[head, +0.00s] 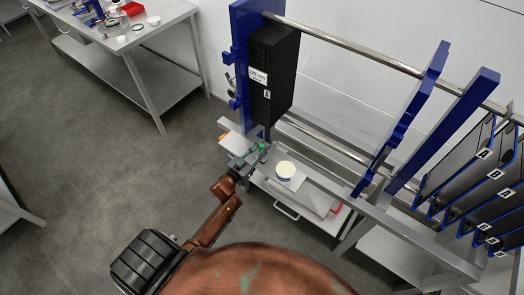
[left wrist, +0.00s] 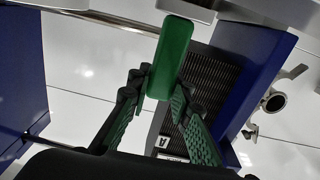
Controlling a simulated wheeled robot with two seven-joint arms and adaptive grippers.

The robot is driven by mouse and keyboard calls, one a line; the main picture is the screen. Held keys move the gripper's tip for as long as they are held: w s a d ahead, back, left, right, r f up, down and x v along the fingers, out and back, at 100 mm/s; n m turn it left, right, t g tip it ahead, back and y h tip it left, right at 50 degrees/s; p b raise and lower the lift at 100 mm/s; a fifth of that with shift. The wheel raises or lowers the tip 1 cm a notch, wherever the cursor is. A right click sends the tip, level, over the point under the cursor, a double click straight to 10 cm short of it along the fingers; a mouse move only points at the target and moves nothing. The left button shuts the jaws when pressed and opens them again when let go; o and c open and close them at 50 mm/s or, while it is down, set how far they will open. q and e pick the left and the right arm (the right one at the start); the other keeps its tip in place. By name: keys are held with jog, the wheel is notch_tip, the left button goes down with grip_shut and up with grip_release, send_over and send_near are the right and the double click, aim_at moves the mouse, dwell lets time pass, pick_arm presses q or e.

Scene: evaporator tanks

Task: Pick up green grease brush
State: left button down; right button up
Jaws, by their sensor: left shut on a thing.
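The green grease brush (left wrist: 170,58) shows large in the left wrist view, its green block standing up between the fingers. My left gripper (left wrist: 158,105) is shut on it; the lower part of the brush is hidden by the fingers. In the head view my left gripper (head: 254,156) is above the front ledge of the blue-framed rack, left of a small white cup, with a little green of the brush (head: 264,146) at its tips. I cannot tell whether the brush still touches a surface. My right gripper is not in view.
A white cup with a pale yellow top (head: 286,168) stands close right of the gripper. A blue post (head: 241,60) and black plate stack (head: 273,75) rise behind. Steel rails (head: 345,45) cross the rack. A side table (head: 150,50) stands upper left; the floor between is clear.

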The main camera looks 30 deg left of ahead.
pick_arm(q)
jog(key=shift+r, duration=0.6)
jog(key=s+d+r+p, duration=0.3)
jog(key=s+r, duration=0.8)
jog(key=s, duration=0.2)
jog(key=shift+s+r, duration=0.35)
jog(key=shift+r, duration=0.05)
dwell(1.0)
